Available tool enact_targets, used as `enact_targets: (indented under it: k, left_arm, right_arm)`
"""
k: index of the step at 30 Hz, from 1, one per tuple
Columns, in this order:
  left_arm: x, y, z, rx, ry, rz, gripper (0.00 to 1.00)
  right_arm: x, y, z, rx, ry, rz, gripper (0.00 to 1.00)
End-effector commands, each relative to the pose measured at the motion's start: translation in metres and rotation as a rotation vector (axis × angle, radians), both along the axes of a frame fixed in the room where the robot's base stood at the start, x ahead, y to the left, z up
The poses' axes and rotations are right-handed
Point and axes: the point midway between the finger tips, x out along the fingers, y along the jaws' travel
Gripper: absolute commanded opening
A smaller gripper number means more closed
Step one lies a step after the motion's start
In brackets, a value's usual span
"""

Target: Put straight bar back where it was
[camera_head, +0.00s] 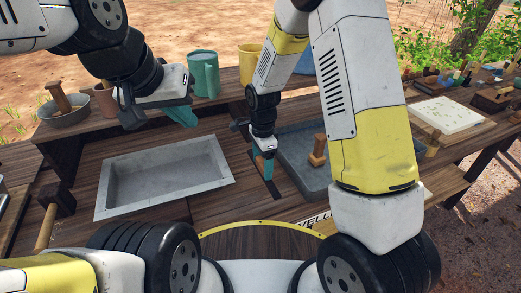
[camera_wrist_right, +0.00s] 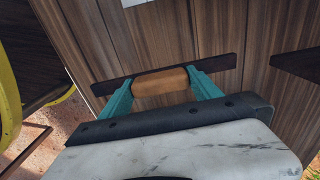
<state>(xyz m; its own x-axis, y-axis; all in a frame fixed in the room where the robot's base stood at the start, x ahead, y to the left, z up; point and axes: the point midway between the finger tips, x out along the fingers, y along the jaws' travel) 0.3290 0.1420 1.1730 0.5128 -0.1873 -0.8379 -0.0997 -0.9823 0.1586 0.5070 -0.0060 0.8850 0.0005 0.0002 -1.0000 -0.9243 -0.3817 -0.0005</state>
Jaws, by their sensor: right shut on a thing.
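The straight bar shows in the right wrist view as a long dark strip (camera_wrist_right: 222,64) with a brown wooden grip (camera_wrist_right: 160,82) at its middle. My right gripper (camera_wrist_right: 162,88) is shut on the wooden grip, with one teal finger at each end of it. In the head view, my right gripper (camera_head: 263,163) points down at the wooden table between the grey basin and the grey tray, and the dark bar (camera_head: 274,188) shows below it. I cannot tell whether the bar touches the table. My left gripper (camera_head: 182,115) is over the back of the table, away from the bar; its finger gap is unclear.
A sunken grey basin (camera_head: 165,208) is left of the bar. A dark grey tray (camera_head: 290,150) with a wooden-handled stamp (camera_head: 317,150) is right. A green pitcher (camera_head: 204,74), a yellow cup (camera_head: 250,58) and a bowl (camera_head: 64,112) stand at the back. A mallet (camera_head: 52,212) is front left.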

Motion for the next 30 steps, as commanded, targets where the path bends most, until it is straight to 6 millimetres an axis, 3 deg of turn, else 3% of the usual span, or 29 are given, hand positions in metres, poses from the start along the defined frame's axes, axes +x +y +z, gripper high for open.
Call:
enact_targets:
  k: [3, 7, 17, 28, 29, 30]
  left_arm:
    - [0.000, 0.000, 0.000, 0.000, 0.000, 0.000, 0.00]
    - [0.000, 0.000, 0.000, 0.000, 0.000, 0.000, 0.00]
    - [0.000, 0.000, 0.000, 0.000, 0.000, 0.000, 0.00]
    - [0.000, 0.000, 0.000, 0.000, 0.000, 0.000, 0.00]
    - [0.000, 0.000, 0.000, 0.000, 0.000, 0.000, 0.00]
    - [0.000, 0.000, 0.000, 0.000, 0.000, 0.000, 0.00]
  right_arm:
    - [0.023, 0.004, -0.002, 0.000, -0.001, -0.001, 0.08]
    - [0.033, 0.006, -0.003, 0.000, 0.000, 0.000, 0.08]
    - [0.033, 0.006, -0.037, -0.001, 0.002, 0.000, 0.08]
    - [0.034, 0.006, -0.041, 0.000, 0.001, 0.001, 0.08]
    - [0.033, 0.006, -0.041, 0.000, 0.001, 0.001, 0.76]
    - [0.033, 0.006, -0.041, 0.000, 0.001, 0.001, 0.84]
